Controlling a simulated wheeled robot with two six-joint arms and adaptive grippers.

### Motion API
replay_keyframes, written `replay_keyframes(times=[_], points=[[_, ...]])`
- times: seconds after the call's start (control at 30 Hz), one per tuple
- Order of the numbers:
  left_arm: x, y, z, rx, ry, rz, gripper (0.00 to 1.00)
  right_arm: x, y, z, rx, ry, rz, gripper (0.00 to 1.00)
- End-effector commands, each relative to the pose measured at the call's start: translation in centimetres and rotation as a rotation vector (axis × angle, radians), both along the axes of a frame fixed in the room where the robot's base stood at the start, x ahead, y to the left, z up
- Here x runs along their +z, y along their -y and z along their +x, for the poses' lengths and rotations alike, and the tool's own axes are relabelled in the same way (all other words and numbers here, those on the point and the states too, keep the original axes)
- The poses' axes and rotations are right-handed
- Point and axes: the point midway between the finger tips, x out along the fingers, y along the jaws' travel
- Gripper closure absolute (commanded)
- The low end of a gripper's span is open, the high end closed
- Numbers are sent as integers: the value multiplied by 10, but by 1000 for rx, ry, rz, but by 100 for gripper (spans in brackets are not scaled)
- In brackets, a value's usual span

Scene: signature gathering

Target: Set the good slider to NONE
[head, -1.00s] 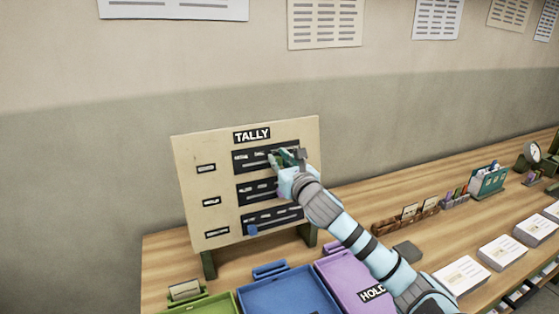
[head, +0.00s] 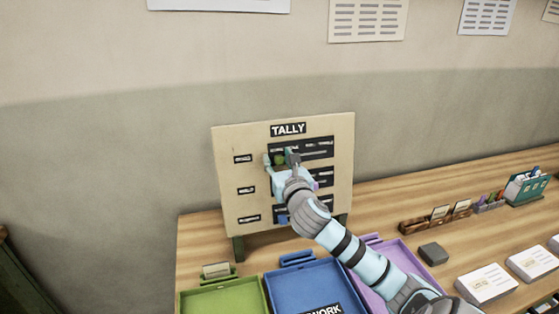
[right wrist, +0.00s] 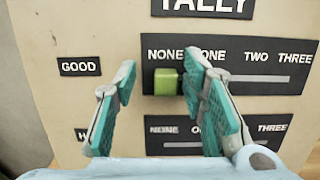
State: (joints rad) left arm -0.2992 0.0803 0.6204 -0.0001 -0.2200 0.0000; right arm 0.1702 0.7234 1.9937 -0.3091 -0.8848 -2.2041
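The tally board (head: 225,170) stands upright on the table with three slider rows. In the right wrist view, the top row is labelled GOOD (right wrist: 80,66), with NONE, ONE, TWO and THREE above its slot. The green slider knob (right wrist: 168,82) sits at the slot's left end, below NONE (right wrist: 165,54). My right gripper (head: 281,158) is open at the board, with a finger on each side of the green knob (head: 280,159). The right finger is close against the knob; contact is unclear. The left finger stands clear. My left gripper is not in view.
The lower rows are partly hidden by my right arm; a blue knob (head: 282,216) shows in the bottom one. Green (head: 225,300), blue (head: 300,285) and purple (head: 405,262) trays lie in front. Card stacks and holders stand to the right.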

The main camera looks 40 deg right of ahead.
Motion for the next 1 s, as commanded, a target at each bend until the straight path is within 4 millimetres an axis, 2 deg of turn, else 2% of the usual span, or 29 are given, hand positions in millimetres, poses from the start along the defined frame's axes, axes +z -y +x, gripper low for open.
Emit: replay_keyframes(times=[0.27,0.37,0.6,0.7,0.8,1.0], points=[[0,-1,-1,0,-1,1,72,0,-3,-6,0,0,-3,62],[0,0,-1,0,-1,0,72,0,-12,-23,3,-1,-5,62],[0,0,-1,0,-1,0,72,0,-43,-81,5,-4,-4,62],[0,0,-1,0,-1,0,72,0,-51,-98,3,-2,-2,62],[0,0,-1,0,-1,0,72,0,-55,-106,2,-1,-2,62],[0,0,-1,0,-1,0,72,1,-55,-107,0,0,-1,62]])
